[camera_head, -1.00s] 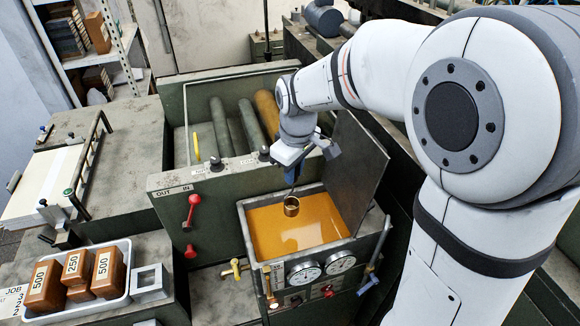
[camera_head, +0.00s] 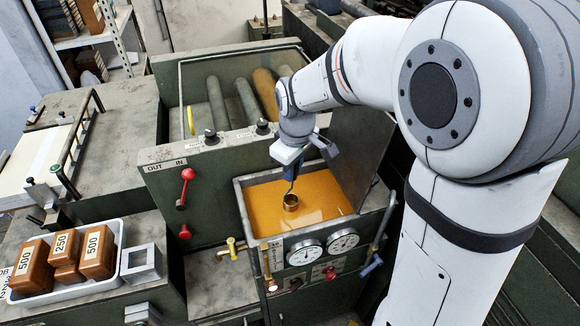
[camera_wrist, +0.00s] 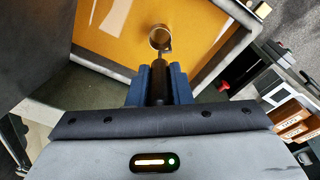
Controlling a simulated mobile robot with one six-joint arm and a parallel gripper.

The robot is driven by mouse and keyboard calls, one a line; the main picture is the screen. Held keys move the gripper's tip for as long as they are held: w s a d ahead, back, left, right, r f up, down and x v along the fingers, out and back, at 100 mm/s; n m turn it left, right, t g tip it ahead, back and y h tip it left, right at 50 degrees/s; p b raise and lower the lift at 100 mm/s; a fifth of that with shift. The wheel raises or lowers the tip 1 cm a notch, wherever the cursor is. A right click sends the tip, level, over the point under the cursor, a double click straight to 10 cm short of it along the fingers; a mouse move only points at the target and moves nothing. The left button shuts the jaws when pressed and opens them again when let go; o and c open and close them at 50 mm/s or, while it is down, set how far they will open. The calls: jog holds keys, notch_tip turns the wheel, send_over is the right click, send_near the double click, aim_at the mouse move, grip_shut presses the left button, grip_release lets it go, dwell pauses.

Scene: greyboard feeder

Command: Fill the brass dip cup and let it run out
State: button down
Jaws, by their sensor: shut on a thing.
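The brass dip cup (camera_head: 290,201) hangs from its handle at the tank of amber liquid (camera_head: 239,222). My gripper (camera_head: 292,172) is shut on the handle, with the cup below the fingers. The cup is at or just over the liquid surface; I cannot tell whether its lower part is under. In the wrist view the blue fingers (camera_wrist: 159,88) clamp the dark handle, and the round cup (camera_wrist: 160,37) shows against the amber liquid. What is inside the cup is too small to tell.
The raised lid (camera_head: 358,150) stands at the tank's right side. A red lever (camera_head: 186,175) is to the left. A white tray (camera_head: 119,262) holds brown blocks (camera_head: 66,257).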

jog(key=shift+w+f+b, duration=0.15)
jog(key=shift+f+b, duration=0.55)
jog(key=shift+f, duration=0.4)
jog(key=shift+w+f+b, duration=0.1)
jog(key=shift+f+b, duration=0.55)
jog(key=shift+f, duration=0.4)
jog(key=shift+r+p, duration=3.25)
jog(key=shift+r, duration=1.35)
dwell(1.2)
